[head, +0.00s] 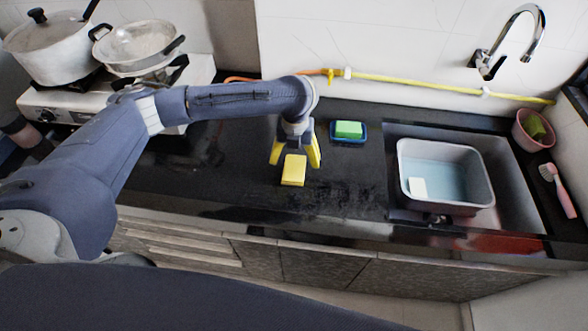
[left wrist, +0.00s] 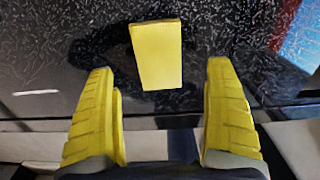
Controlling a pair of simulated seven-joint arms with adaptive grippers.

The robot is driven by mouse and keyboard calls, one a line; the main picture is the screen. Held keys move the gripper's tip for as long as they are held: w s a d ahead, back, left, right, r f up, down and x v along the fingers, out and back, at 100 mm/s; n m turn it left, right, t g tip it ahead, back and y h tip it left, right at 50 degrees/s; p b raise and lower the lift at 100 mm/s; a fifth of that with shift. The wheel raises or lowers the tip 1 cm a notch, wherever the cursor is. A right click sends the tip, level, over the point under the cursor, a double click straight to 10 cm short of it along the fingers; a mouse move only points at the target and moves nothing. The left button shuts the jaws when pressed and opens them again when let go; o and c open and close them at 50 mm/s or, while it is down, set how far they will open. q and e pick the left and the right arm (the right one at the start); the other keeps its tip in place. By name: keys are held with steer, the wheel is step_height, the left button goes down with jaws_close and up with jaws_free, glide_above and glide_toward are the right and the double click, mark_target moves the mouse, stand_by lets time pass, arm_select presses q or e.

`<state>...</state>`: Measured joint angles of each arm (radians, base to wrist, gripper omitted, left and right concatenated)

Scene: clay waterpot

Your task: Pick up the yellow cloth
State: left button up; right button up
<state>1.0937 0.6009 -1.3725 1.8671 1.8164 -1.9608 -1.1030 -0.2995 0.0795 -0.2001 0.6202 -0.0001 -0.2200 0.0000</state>
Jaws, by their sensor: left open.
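The yellow cloth (head: 294,170) is a small flat rectangular block on the black countertop (head: 240,180), near the middle of the head view. My left gripper (head: 295,156) is open and empty, with its yellow fingers on either side of the cloth's far part as seen from the head. In the left wrist view the cloth (left wrist: 156,54) lies beyond the fingertips, between their lines. The left gripper (left wrist: 160,80) shows a wide gap there, and neither finger touches the cloth. My right gripper is not in view.
A green sponge (head: 348,129) sits in a blue tray (head: 348,140) right of the gripper. A sink (head: 518,195) holds a grey basin (head: 478,180) with water and a white block (head: 417,187). A stove with pots (head: 57,50) stands at left. A pink brush (head: 557,188) lies at far right.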

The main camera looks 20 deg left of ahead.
mark_target(294, 167)
arm_select(q)
steer(key=shift+w+a+f, duration=0.1)
steer(key=shift+a+f, duration=0.05)
steer(key=shift+f, duration=2.5)
steer(key=shift+c, duration=0.5)
steer(key=c, duration=1.1)
